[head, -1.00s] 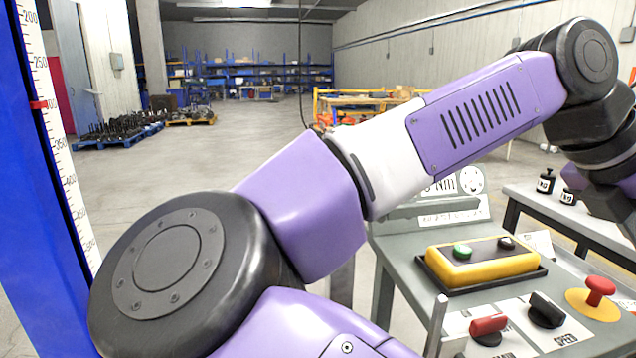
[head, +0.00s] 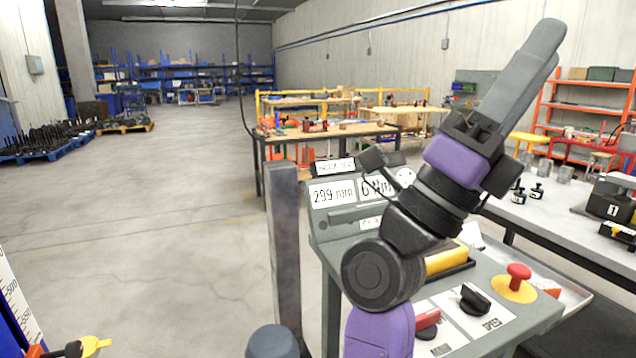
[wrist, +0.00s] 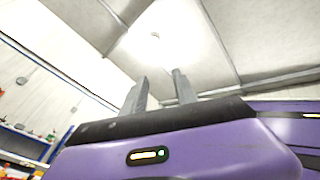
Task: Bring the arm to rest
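My arm rises from the bottom of the head view, in front of the control console, with its wrist bent upward. My gripper (head: 548,45) points up and to the right, high above the console and the grey table. In the head view its two long grey fingers overlap. In the wrist view my gripper (wrist: 160,85) shows two fingers with a clear gap between them and nothing in the gap. The wrist camera looks up at the ceiling and upper wall.
The console (head: 330,222) has a display reading 299 mm, a red mushroom button (head: 518,272) and a black knob (head: 474,298). A grey table (head: 535,222) with small black weights (head: 537,192) stands at the right. A grey post (head: 284,250) stands left of the console. Open floor lies left.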

